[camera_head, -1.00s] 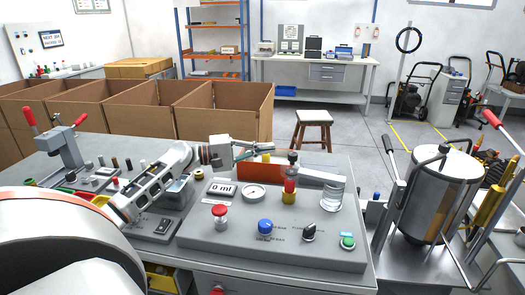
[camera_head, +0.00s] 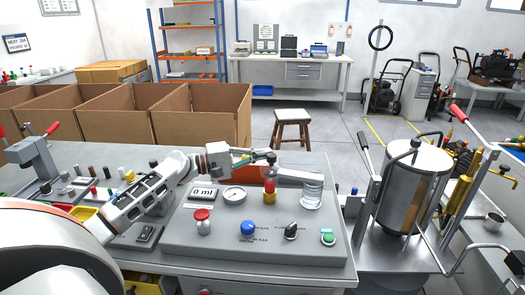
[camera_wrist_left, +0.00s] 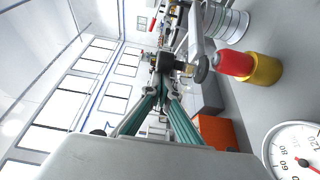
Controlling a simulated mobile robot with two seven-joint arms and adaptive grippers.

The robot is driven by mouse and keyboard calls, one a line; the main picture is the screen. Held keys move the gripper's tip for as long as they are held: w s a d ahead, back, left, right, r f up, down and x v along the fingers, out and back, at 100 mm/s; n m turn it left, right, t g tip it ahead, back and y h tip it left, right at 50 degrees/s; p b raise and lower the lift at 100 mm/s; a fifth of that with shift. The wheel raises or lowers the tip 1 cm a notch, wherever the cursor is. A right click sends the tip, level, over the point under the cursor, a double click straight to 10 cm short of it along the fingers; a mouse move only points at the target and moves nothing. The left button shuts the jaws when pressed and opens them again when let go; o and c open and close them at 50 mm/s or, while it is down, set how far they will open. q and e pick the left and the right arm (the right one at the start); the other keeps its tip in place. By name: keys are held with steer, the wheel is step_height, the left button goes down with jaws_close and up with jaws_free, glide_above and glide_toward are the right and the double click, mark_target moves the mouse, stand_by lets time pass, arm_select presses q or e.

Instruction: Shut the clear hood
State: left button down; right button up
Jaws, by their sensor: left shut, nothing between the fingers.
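I cannot make out the outline of a clear hood for certain. A dark round knob (camera_head: 271,157) stands above a red-and-yellow cylindrical piece (camera_head: 269,190) on the grey console (camera_head: 180,246). My left gripper (camera_head: 262,157) reaches in from the left with its tips close to the knob. In the left wrist view its green fingers (camera_wrist_left: 161,90) are drawn together and empty. The knob (camera_wrist_left: 201,68) shows just beyond the tips, beside the red-and-yellow piece (camera_wrist_left: 240,65); whether they touch is unclear. My right gripper is not in view.
A stack of silvery rings (camera_head: 312,190) stands right of the red-and-yellow piece. An orange block (camera_head: 283,175) lies behind it. A lidded cylinder machine (camera_head: 413,190) stands to the right, and cardboard boxes (camera_head: 200,115) behind.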

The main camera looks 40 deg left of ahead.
mark_target(261, 168)
arm_select(q)
steer(key=shift+s, duration=0.1)
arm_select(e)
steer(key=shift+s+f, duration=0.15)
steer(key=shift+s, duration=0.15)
arm_select(q)
steer(key=shift+s+d+r+n+t+y+p, duration=0.35)
steer(key=shift+s+y+p, duration=0.25)
steer(key=shift+p, duration=0.65)
steer(key=shift+s+f+n+p, duration=0.1)
steer(key=shift+s+n+p, duration=0.15)
steer(key=shift+s+p, duration=0.1)
steer(key=shift+s+d+f, duration=0.1)
steer(key=shift+s+d, duration=0.05)
steer(key=shift+s, duration=0.2)
steer(key=shift+s+d+f, duration=0.2)
steer(key=shift+s+f, duration=0.1)
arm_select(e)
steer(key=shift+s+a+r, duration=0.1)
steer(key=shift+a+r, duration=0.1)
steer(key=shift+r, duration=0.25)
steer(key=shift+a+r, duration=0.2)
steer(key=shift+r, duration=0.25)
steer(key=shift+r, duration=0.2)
